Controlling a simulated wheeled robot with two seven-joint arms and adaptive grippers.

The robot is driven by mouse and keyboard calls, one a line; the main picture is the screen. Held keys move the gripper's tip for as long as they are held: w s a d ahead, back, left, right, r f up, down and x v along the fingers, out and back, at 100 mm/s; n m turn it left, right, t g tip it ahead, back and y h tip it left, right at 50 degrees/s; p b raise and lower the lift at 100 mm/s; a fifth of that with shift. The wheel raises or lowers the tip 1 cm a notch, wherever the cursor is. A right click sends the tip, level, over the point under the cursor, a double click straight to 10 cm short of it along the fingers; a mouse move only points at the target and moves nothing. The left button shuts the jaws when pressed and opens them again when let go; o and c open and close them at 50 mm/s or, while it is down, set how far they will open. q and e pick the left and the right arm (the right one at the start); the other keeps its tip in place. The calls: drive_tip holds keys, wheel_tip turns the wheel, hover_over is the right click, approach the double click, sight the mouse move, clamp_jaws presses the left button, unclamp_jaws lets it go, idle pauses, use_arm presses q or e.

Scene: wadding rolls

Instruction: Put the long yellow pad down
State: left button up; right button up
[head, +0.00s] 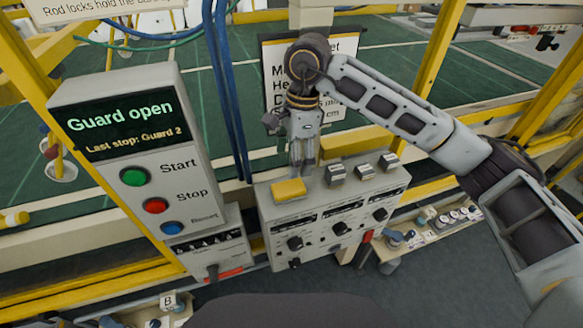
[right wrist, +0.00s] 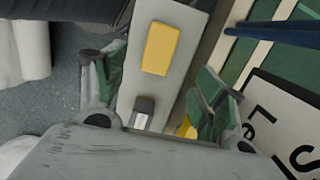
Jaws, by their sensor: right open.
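The long yellow pad (head: 289,189) lies on the left end of the grey control box's top (head: 318,193). In the right wrist view the pad (right wrist: 160,48) lies flat on the light grey top (right wrist: 142,78). My right gripper (head: 302,170) points down just behind and above the pad in the head view. Its two fingers (right wrist: 160,68) are spread wide in the right wrist view, with clear gaps to the pad, and nothing is between them in grip. My left gripper is not in view.
Grey blocks (head: 363,168) stand in a row on the box top, right of the pad. A tall panel (head: 147,165) reading "Guard open" stands at the left. Blue cables (head: 228,90) hang behind. A yellow guard frame (head: 437,55) surrounds the green area.

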drive_tip(key=shift+r, duration=0.7)
